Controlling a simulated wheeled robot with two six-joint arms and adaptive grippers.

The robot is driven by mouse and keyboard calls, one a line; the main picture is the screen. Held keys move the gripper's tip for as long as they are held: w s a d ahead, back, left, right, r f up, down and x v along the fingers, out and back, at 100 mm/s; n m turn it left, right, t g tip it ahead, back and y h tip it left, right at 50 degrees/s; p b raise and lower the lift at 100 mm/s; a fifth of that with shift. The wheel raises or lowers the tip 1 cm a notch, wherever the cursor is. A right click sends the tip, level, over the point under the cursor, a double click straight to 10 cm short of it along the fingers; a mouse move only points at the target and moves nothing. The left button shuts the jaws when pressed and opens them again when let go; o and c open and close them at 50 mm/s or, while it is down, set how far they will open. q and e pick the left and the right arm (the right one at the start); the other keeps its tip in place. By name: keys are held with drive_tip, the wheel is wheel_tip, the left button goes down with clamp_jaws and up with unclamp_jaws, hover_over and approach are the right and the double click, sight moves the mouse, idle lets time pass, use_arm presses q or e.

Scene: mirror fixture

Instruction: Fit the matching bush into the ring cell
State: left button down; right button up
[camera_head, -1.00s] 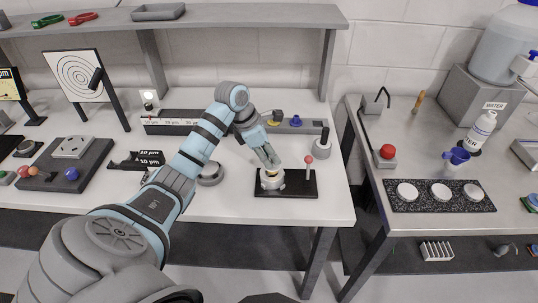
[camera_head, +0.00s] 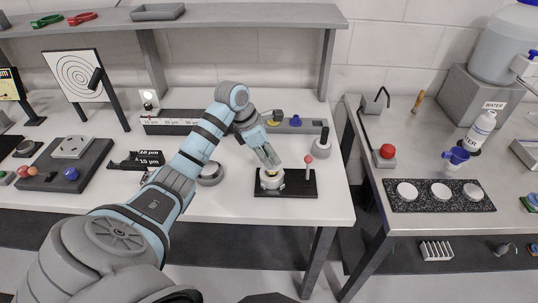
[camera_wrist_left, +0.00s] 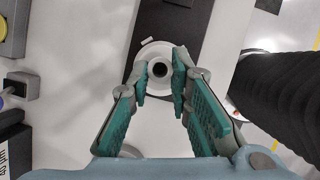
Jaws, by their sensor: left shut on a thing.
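The ring cell is a pale round holder (camera_head: 271,183) on a black base plate (camera_head: 300,188) near the front edge of the left bench. My left gripper (camera_head: 270,164) points down over it, shut on a small pale bush. In the left wrist view the bush (camera_wrist_left: 159,70) shows as a light ring with a dark hole between the fingertips, with the wider white cell (camera_wrist_left: 152,50) around it. I cannot tell how deep the bush sits in the cell. My right gripper is not in view.
A red-knobbed post (camera_head: 308,160) rises from the base plate close to the right of the gripper. A grey holder with a black handle (camera_head: 322,148) stands to the right.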

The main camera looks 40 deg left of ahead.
use_arm(q)
drive_tip(key=shift+f, duration=0.3)
drive_tip(key=shift+r, duration=0.3)
drive_tip(key=shift+a, duration=0.15)
idle(0.7)
drive_tip(key=shift+f+b, duration=0.3)
drive_tip(key=shift+f, duration=0.05)
idle(0.6)
drive_tip(key=shift+r, duration=0.1)
